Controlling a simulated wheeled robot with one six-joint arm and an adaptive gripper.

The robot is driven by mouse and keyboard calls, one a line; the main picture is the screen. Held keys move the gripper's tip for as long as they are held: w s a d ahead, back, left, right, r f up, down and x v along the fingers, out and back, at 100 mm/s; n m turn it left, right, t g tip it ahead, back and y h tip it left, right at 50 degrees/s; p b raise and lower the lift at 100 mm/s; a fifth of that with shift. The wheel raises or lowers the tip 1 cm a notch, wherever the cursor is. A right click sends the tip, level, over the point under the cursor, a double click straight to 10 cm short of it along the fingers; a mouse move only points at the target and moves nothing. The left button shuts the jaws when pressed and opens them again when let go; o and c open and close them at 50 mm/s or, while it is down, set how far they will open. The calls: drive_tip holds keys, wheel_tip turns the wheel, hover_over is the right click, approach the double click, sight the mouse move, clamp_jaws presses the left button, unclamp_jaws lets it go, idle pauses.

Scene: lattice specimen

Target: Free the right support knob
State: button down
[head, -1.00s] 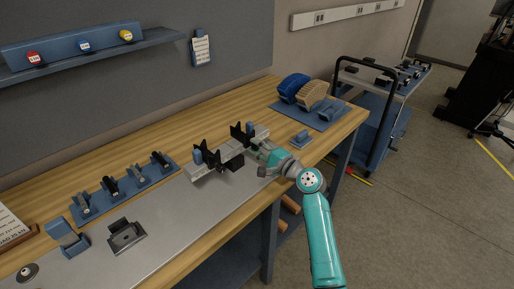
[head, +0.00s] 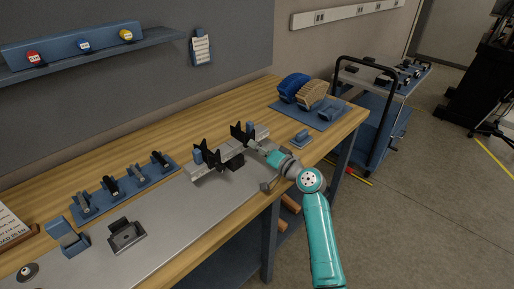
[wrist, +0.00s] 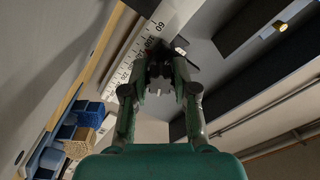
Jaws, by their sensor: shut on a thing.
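The test fixture stands on the bench in the head view, a grey rail (head: 206,172) with two black notched supports. The right support (head: 240,134) is the farther one, close to my gripper (head: 256,147); the left support (head: 210,152) is nearer the shelf side. In the wrist view my gripper (wrist: 160,88) has its fingers closed around a small dark and grey piece, the right support knob (wrist: 159,70), at the rail's edge. The fingers hide much of the knob. A white scale with numbers (wrist: 140,55) runs along the rail beside it.
A dark block (head: 236,163) sits at the rail's front. A small blue holder (head: 300,139) lies right of my gripper. A blue rack with several clamps (head: 125,190) is at left.

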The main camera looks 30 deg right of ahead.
drive_tip(key=shift+f+n, duration=0.1)
drive_tip(key=shift+n, duration=0.7)
drive_tip(key=c, duration=0.9)
unclamp_jaws()
drive_tip(key=shift+s, duration=0.1)
drive_tip(key=v, duration=1.1)
drive_tip(key=shift+s+d, duration=0.15)
drive_tip(key=shift+s, duration=0.25)
